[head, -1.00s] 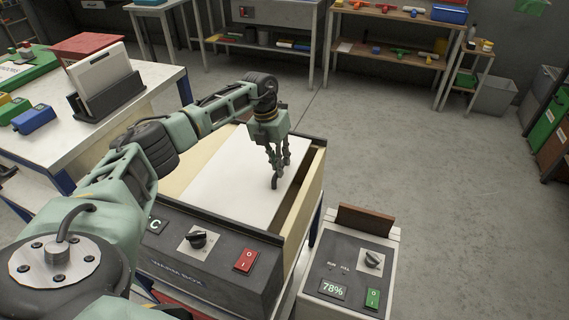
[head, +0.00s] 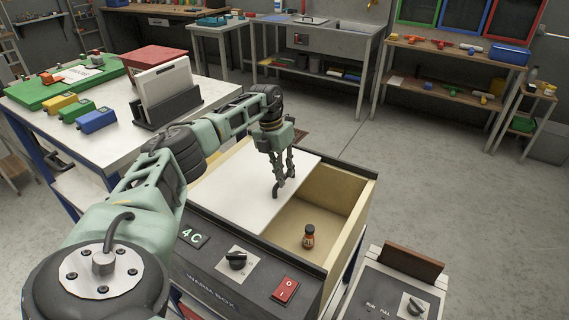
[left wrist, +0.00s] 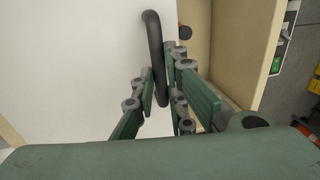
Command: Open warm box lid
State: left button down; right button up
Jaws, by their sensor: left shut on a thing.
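The warm box (head: 262,268) stands in front of me with its dark control panel facing me. Its white lid (head: 222,187) lies over the left part of the opening, and the right part is open. The lid also shows in the left wrist view (left wrist: 70,75). My left gripper (head: 278,190) is shut on the dark curved lid handle (left wrist: 154,48) near the lid's right edge. A small brown bottle with a dark cap (head: 308,238) stands on the box floor in the open part. My right gripper is not in view.
A white-topped table (head: 112,147) with a document holder (head: 168,105) and coloured blocks stands close on the left. A grey control unit (head: 390,290) stands at the box's right. Open floor lies behind and right, before benches and shelves.

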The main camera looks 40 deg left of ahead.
pick_arm(q)
jog(key=c, duration=1.8)
grip_release()
jog(key=shift+r, duration=0.2)
notch_tip(320, 180, up, 12)
jog(key=a, duration=0.2)
jog(key=shift+s+f, duration=0.25)
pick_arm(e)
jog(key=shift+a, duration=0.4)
pick_arm(q)
jog(key=shift+a, duration=0.1)
